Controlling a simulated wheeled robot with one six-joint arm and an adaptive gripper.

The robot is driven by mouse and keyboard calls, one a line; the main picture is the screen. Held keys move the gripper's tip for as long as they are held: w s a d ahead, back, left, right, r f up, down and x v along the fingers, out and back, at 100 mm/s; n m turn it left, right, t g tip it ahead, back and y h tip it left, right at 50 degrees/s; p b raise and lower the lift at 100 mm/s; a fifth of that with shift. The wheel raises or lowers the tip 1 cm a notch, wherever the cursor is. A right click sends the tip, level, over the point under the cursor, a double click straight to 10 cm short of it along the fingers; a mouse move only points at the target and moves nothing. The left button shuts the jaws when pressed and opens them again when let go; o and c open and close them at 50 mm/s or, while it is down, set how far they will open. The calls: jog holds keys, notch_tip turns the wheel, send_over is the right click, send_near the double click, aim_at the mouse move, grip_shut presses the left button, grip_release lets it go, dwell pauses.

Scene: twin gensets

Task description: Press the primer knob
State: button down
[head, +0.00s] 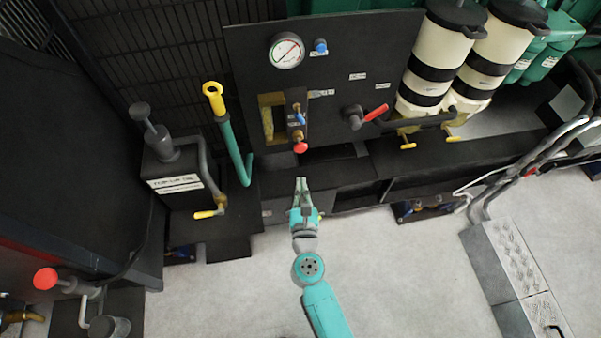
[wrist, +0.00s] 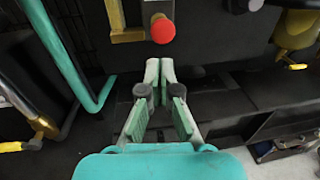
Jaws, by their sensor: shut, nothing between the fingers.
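A round red knob (head: 300,147) sits on the lower end of a dark block beside a yellow-framed sight window on the black panel. It also shows in the wrist view (wrist: 162,28), just beyond the fingertips. No readable label marks it as the primer knob. Another red knob (head: 46,278) is at the lower left, and a black-topped plunger (head: 140,111) stands on a labelled black unit. My gripper (head: 301,182) is shut and empty, pointing at the panel. In the wrist view its fingertips (wrist: 160,66) lie together below the red knob, apart from it.
A green pipe with a yellow handle (head: 213,95) stands left of my gripper. A red lever (head: 376,113) projects from the panel (head: 240,50) at right, near two cream canisters (head: 432,55). A dark ledge runs below the panel. The pale floor (head: 400,270) is open around my arm.

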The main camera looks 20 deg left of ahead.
aim_at(300, 150)
jog(key=shift+v, duration=1)
dwell(0.5)
jog(key=shift+s+d+f, duration=0.15)
jog(key=shift+s+d, duration=0.1)
jog(key=shift+s, duration=0.3)
jog(key=shift+s+d+f, duration=0.15)
jog(key=shift+s+d, duration=0.15)
jog(key=shift+s, duration=0.25)
jog(key=shift+w, duration=0.1)
jog(key=x, duration=1.3)
jog(key=shift+w+a+r, duration=0.1)
jog(key=shift+w+r, duration=0.1)
jog(key=shift+w, duration=0.25)
